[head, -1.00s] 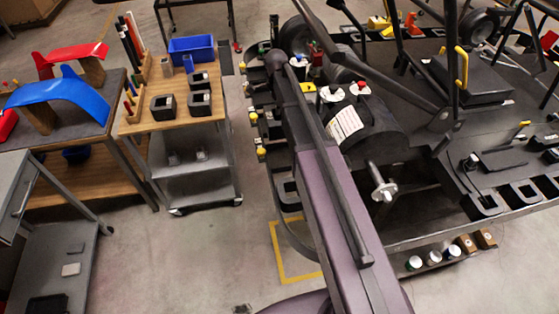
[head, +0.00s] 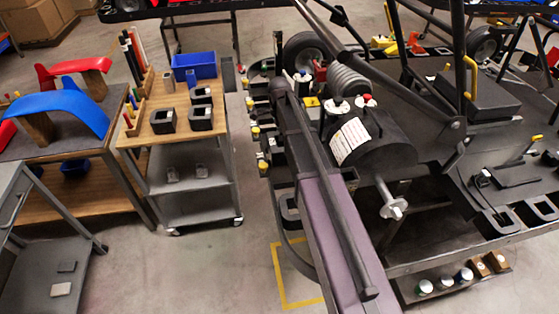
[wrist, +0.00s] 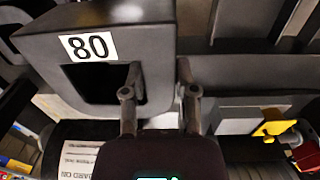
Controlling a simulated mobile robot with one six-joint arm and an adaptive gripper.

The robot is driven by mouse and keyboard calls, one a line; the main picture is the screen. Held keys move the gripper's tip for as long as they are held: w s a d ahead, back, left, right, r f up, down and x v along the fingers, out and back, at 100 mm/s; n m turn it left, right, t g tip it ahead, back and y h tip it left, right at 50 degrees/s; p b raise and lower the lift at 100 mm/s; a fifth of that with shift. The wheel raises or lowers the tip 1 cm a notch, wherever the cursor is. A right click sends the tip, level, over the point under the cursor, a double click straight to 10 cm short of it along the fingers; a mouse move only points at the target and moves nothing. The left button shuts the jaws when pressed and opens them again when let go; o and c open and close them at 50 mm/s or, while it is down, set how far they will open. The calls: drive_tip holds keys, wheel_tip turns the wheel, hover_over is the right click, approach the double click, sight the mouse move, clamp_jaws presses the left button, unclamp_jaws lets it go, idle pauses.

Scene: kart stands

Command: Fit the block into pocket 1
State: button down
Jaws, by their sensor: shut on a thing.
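In the wrist view, my gripper (wrist: 160,67) is shut on one wall of a black hollow block (wrist: 150,37) with a white label reading 80. One finger is inside the block's opening and the other is outside its right side. The block looks tilted in the picture. In the head view, my arm crosses the middle, and I cannot make out the gripper. Black square pockets (head: 497,222) lie along the kart stand's near right edge. No pocket number is readable, so I cannot tell which is pocket 1.
A wooden-topped cart (head: 180,130) at left holds several black hollow blocks (head: 163,121) and a blue bin (head: 194,66). The kart stand (head: 430,250) fills the right, with a dark cylinder (head: 375,135) near my arm. Grey floor lies between cart and stand.

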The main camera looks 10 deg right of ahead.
drive_tip(key=shift+f+b, duration=3.15)
drive_tip(key=shift+f, duration=0.35)
drive_tip(key=shift+f+b, duration=2.25)
drive_tip(key=shift+c, duration=1.9)
unclamp_jaws()
drive_tip(key=shift+f, duration=0.1)
drive_tip(key=shift+r, duration=0.2)
wheel_tip(320, 180, up, 12)
drive_tip(key=p, duration=1.2)
drive_tip(key=shift+w, duration=0.1)
